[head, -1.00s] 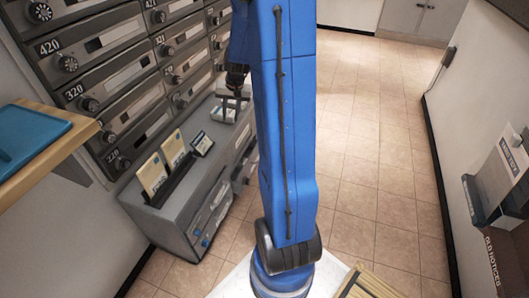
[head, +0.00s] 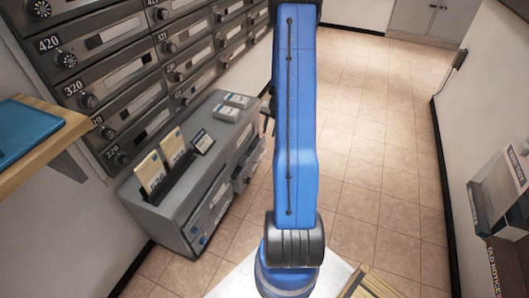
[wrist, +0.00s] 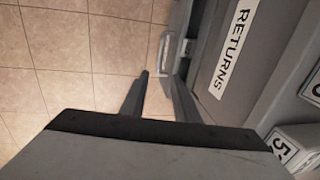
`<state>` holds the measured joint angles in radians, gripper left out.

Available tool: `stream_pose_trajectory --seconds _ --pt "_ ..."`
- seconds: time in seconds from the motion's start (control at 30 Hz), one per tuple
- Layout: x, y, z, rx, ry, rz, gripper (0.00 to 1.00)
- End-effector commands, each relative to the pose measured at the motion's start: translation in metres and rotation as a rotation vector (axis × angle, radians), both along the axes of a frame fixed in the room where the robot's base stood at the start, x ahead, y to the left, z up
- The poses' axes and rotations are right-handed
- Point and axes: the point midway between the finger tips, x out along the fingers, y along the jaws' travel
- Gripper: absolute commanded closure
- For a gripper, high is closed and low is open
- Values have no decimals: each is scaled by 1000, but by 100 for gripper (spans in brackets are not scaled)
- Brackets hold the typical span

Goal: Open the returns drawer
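The grey cabinet (head: 190,205) stands below the mailboxes at left in the head view. A drawer-like front (head: 246,170) juts from its right side, partly behind my arm. In the wrist view a white RETURNS label (wrist: 233,47) is on a grey panel (wrist: 208,65) at the right. A small pale handle-like part (wrist: 164,47) shows beyond the fingertips. My gripper (wrist: 160,80) is open, with a gap between its two fingers and floor tiles showing through. It is beside the cabinet and holds nothing. In the head view it is mostly hidden behind my arm.
Two small card stacks (head: 228,114) and a rack of envelopes (head: 160,170) are on the cabinet top. A wooden shelf with a blue tray (head: 25,130) is at left. The tiled floor (head: 375,160) is clear.

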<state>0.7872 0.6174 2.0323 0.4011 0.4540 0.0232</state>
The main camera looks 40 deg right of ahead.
Motion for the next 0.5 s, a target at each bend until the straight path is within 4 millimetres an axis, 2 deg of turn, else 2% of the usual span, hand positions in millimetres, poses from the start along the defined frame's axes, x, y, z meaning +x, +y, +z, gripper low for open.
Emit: stream_pose_trajectory --seconds 0.5 --pt "14 7 -80 2 2 1 72"
